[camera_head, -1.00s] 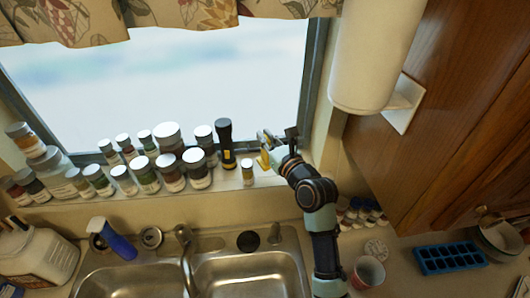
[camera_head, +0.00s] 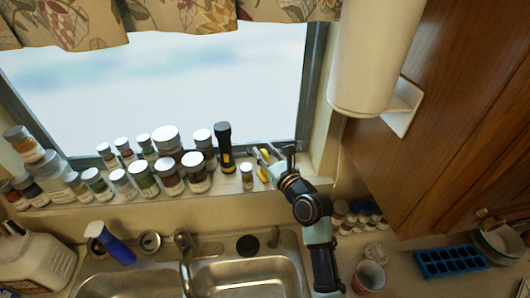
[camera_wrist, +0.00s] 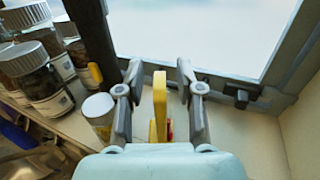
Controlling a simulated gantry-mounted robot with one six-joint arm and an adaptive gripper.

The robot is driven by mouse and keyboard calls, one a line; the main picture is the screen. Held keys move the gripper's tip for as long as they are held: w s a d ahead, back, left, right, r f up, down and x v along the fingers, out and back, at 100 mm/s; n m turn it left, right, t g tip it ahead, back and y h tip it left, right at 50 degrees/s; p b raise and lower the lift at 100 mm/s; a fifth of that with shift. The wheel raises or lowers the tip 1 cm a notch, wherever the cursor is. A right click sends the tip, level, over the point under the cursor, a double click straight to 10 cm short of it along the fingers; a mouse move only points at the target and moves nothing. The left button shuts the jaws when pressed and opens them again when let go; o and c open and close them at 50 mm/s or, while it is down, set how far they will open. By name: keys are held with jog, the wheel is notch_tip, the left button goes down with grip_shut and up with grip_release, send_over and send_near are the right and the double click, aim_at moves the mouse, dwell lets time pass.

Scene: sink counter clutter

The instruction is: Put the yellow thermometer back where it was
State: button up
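The yellow thermometer (camera_wrist: 160,100) stands between the two fingers of my gripper (camera_wrist: 158,98) in the wrist view, above the window sill, with a gap on each side. My gripper is open around it. A small red part shows beside its lower end. In the head view my gripper (camera_head: 274,155) is over the right part of the sill, and the thermometer (camera_head: 263,180) is partly hidden by the fingers. Whether its lower end rests on the sill is hard to tell.
A small white-capped jar (camera_wrist: 98,107) stands just left of my gripper, with a black-and-yellow flashlight (camera_head: 224,148) beyond it. Several spice jars (camera_head: 170,175) fill the sill further left. The window frame (camera_wrist: 290,65) is close behind. The sill's right end is bare.

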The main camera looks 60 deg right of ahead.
jog(key=shift+s+a+r, duration=0.1)
jog(key=shift+s+r, duration=0.05)
jog(key=shift+s, duration=0.05)
jog(key=v, duration=1.1)
jog(key=shift+s+b, duration=0.25)
jog(key=shift+b, duration=0.05)
jog(key=shift+a, duration=0.15)
